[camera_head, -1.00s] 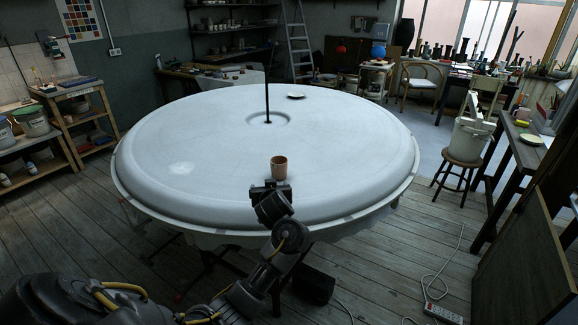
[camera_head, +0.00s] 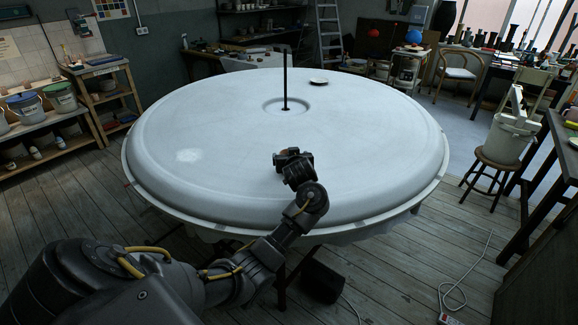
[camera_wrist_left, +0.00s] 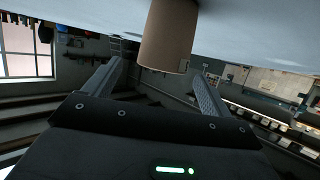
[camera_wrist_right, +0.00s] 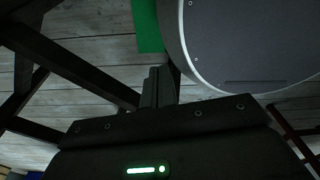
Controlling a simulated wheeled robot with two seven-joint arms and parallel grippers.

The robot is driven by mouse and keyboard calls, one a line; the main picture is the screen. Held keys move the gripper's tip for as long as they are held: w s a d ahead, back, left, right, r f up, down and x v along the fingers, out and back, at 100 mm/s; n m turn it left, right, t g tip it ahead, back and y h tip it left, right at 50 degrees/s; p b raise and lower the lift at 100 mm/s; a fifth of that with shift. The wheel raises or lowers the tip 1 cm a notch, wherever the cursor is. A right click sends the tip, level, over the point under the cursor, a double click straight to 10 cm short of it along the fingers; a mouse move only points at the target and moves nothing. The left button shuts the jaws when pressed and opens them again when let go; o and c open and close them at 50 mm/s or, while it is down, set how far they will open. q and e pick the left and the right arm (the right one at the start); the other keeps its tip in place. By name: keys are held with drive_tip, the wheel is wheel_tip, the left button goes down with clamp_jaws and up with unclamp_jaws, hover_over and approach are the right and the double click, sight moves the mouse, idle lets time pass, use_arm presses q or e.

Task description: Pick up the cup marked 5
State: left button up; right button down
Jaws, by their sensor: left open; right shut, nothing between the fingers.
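In the head view my left gripper (camera_head: 292,153) hides nearly all of the cup. My left gripper (camera_wrist_left: 155,70) is open, a finger on each side of the cup; I cannot tell whether either touches it. My right gripper (camera_wrist_right: 158,72) is shut and empty, seen only in its wrist view.
A thin dark pole (camera_head: 286,80) rises from the middle of the table. The tabletop around the cup is clear. A stool with a white bucket (camera_head: 508,138) stands at the right. Dark legs (camera_wrist_right: 85,75) show near my right gripper.

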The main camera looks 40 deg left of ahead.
use_arm(q)
drive_tip(key=shift+w+a+f, duration=0.25)
drive_tip(key=shift+w+a, duration=0.2)
drive_tip(key=shift+a, duration=0.25)
drive_tip(key=x, duration=0.4)
drive_tip(key=shift+w+a+f, duration=0.1)
drive_tip(key=shift+f, duration=0.2)
drive_tip(key=shift+r, duration=0.1)
drive_tip(key=c, duration=1.1)
